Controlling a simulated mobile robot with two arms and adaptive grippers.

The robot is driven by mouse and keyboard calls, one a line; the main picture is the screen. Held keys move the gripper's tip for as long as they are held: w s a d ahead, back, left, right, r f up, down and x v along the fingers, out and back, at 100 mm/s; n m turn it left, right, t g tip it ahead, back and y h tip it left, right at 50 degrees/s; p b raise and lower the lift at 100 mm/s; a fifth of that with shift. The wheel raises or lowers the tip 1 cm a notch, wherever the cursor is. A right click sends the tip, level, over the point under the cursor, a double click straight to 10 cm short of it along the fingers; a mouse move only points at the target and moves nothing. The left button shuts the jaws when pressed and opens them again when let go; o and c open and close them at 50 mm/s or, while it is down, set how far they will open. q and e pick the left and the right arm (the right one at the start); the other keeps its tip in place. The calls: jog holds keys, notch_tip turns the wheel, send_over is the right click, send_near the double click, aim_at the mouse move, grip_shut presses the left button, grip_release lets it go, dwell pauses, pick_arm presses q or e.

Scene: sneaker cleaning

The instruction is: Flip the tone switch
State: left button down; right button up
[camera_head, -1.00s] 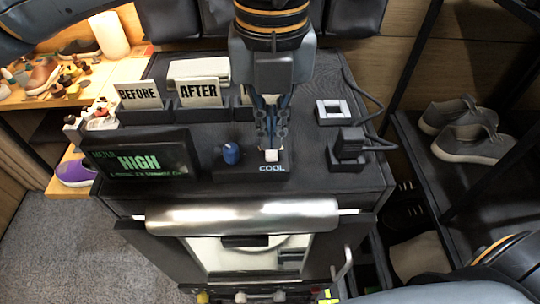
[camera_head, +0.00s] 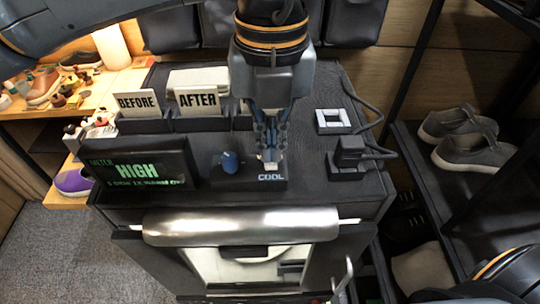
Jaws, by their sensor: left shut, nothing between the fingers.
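The switch box labelled COOL (camera_head: 230,183) sits on the dark cabinet top, with a blue knob (camera_head: 230,161) at its left. A small white switch piece (camera_head: 270,167) sits at its right, just above the COOL label. My left gripper (camera_head: 269,154) points down over the box, its fingers shut and empty. Its tips are right at the white piece and partly cover it; I cannot tell whether they touch it. My right gripper is not in view.
A display reading HIGH (camera_head: 138,172) stands left of the box. BEFORE (camera_head: 139,103) and AFTER (camera_head: 198,101) cards stand behind. A white square frame (camera_head: 333,121) and a black cabled block (camera_head: 348,154) are at the right. Grey sneakers (camera_head: 465,140) sit on a side rack.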

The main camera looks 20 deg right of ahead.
aim_at(272, 165)
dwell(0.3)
pick_arm(q)
jog(key=shift+f+b, duration=1.1)
jog(key=shift+b, duration=0.05)
dwell(0.5)
jog(key=shift+r, duration=0.15)
jog(key=shift+r+p, duration=1.95)
jog(key=shift+r, duration=1.45)
